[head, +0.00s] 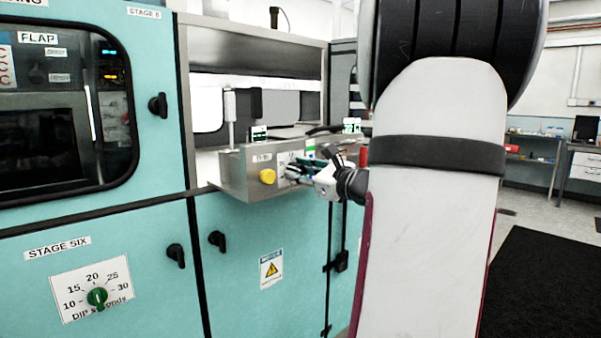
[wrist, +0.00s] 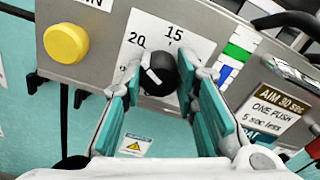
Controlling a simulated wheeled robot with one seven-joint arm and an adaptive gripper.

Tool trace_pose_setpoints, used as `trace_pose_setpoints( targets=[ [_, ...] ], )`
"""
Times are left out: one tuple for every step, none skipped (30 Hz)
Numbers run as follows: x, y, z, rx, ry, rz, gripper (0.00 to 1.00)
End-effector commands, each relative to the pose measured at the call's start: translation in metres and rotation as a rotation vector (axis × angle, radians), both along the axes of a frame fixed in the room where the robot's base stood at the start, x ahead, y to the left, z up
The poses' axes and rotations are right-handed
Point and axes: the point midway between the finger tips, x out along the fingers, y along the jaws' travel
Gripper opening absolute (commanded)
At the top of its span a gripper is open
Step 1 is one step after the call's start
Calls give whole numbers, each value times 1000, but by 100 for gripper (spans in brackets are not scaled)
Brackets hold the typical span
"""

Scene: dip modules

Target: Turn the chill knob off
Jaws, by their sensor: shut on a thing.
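A round black knob (wrist: 158,72) with a white pointer mark sits on a white dial plate (wrist: 192,42) reading 20 and 15 in the wrist view. The pointer mark lies at a slant, its upper end toward the 20 side. In the head view my gripper (head: 307,173) is at the front of the steel control box (head: 234,178), covering the knob. No chill label is readable.
A yellow button (wrist: 66,43) is left of the dial, and a green, white and blue sticker (wrist: 235,55) is right of it. A sign reading AIM 30 SEC (wrist: 283,98) stands further right. Teal cabinet doors (head: 240,265) are below the box. Another dial with a green knob (head: 97,297) is lower left.

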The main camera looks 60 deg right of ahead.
Motion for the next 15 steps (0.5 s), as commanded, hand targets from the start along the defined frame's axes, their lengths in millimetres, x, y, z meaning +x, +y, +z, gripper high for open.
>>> trace_pose_setpoints(
  targets=[
    [0, 0, -1, -7, 2, 1, 0],
    [1, 0, -1, -13, 3, 1, 0],
    [1, 1, -1, -22, 5, 2, 0],
    [1, 1, -1, -31, 7, 2, 0],
    [1, 1, -2, -43, 10, 2, 0],
    [1, 1, -2, -60, 14, 1, 0],
    [2, 1, -2, -75, 17, 2, 0],
    [2, 1, -2, -91, 20, 2, 0],
    [2, 1, -3, -115, 26, 2, 0],
    [2, 1, -3, -135, 31, 2, 0],
    [2, 1, -4, -157, 37, 3, 0],
    [2, 1, -4, -187, 43, 2, 0],
    [2, 1, -4, -213, 50, 2, 0],
    [2, 1, -4, -238, 55, 2, 0],
    [2, 1, -5, -273, 64, 2, 0]
  ],
)
